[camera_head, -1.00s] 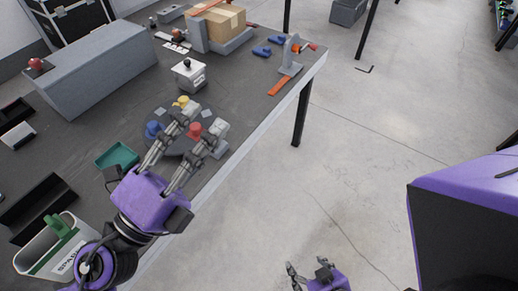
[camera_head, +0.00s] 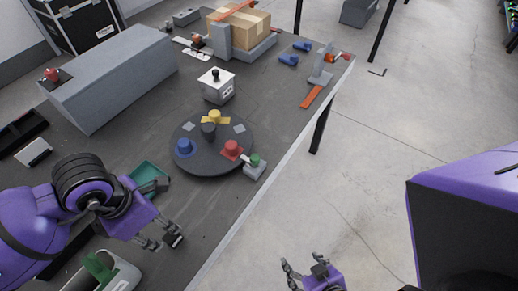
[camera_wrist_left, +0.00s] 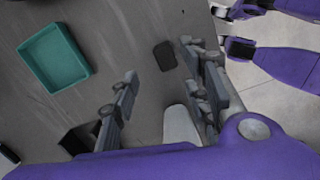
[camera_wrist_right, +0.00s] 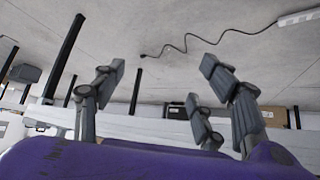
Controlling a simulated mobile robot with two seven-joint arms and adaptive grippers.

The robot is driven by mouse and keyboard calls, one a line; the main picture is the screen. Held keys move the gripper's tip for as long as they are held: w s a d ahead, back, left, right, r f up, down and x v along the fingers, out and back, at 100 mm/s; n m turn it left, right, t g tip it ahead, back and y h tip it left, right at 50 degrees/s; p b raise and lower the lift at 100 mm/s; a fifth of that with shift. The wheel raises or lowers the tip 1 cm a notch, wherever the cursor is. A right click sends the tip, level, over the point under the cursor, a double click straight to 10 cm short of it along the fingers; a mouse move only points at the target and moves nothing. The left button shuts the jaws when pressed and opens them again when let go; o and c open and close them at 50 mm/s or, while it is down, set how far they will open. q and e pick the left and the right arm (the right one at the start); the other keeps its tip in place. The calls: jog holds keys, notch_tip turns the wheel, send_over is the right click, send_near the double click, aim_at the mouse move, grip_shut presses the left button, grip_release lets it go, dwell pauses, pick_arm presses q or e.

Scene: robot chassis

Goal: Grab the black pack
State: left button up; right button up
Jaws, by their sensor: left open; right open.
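The black pack (camera_wrist_left: 165,55) is a small dark rounded rectangle lying flat on the grey table in the left wrist view. In the head view the black pack (camera_head: 174,241) shows small beside my left gripper's fingers, near the table's front edge. My left gripper (camera_head: 163,234) is open and empty. In the left wrist view its fingers (camera_wrist_left: 165,85) stand apart, with the pack ahead between them; I cannot tell the exact height. My right gripper (camera_head: 306,272) is open and empty over the floor, away from the table.
A teal tray (camera_wrist_left: 55,57) lies close to my left gripper. A white container with a green handle (camera_head: 103,266) stands at the lower left. A round dark turntable (camera_head: 212,158) with coloured knobs and a white box with a black knob (camera_head: 216,86) stand farther back.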

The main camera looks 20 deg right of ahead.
aim_at(169, 235)
pick_arm(q)
jog(key=shift+w+a+f, duration=0.1)
jog(key=shift+f, duration=0.2)
jog(key=f, duration=0.4)
jog(key=d+f, duration=0.1)
jog(key=f, duration=0.1)
jog(key=shift+s+f, duration=0.1)
jog(key=shift+s, duration=0.2)
jog(key=shift+d+f, duration=0.1)
jog(key=shift+f, duration=0.35)
pick_arm(e)
jog(key=shift+s+d+f, duration=0.1)
jog(key=shift+s+d, duration=0.1)
jog(key=shift+s, duration=0.25)
pick_arm(q)
jog(key=c, duration=1.1)
pick_arm(e)
jog(key=shift+w+d, duration=0.15)
